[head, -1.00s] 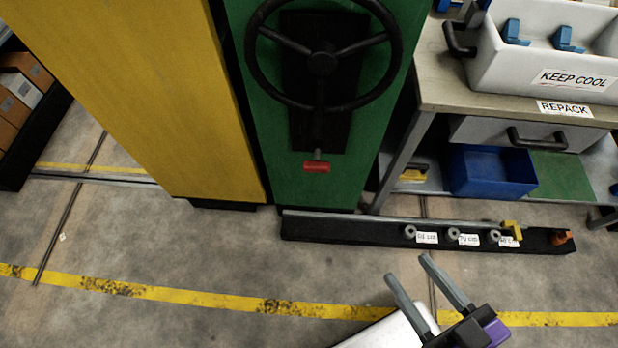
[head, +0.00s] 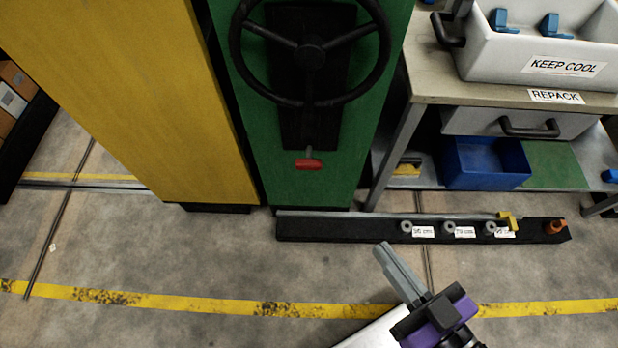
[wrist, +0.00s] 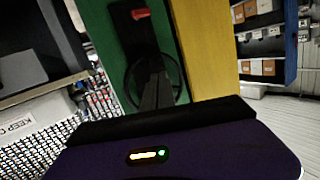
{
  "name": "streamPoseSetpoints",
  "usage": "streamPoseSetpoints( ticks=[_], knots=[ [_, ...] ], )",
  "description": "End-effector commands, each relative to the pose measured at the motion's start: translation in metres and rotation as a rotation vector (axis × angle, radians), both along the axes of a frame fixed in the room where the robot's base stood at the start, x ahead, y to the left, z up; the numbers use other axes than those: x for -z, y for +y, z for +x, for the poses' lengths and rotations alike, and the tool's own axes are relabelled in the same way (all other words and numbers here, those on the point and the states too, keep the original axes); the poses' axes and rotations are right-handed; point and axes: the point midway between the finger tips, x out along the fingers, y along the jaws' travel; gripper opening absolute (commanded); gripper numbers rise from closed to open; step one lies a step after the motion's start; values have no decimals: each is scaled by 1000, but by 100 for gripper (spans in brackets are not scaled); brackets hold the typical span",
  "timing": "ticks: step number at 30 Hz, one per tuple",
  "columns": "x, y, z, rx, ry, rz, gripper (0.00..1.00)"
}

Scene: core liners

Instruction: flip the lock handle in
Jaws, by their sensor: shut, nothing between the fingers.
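The lock handle, a small red grip (head: 309,164) on a short stem, sits low on the green cabinet front (head: 285,130), below a black handwheel (head: 312,50). In the wrist view the red handle (wrist: 140,13) shows near the top, with the wheel (wrist: 152,75) below it. My gripper (head: 383,247) is shut and empty, with its two fingers together. It is in front of the cabinet, below and to the right of the red handle, and clear of it. In the wrist view the finger tips (wrist: 160,80) overlap the dark wheel area.
A yellow cabinet (head: 130,90) stands left of the green one. A black floor rail (head: 340,229) with labelled pegs lies before the cabinet and bench. The bench (head: 430,80) at right holds a white bin (head: 535,45); a blue bin (head: 485,165) sits below. Open floor lies in front.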

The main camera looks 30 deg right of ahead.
Motion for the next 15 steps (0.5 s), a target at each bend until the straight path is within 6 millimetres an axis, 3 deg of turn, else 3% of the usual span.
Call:
streamPoseSetpoints(
  ticks=[3,15],
  knots=[
    [20,21,29,9,-83,134,0],
    [57,78,115,78,-359,736,0]
  ],
)
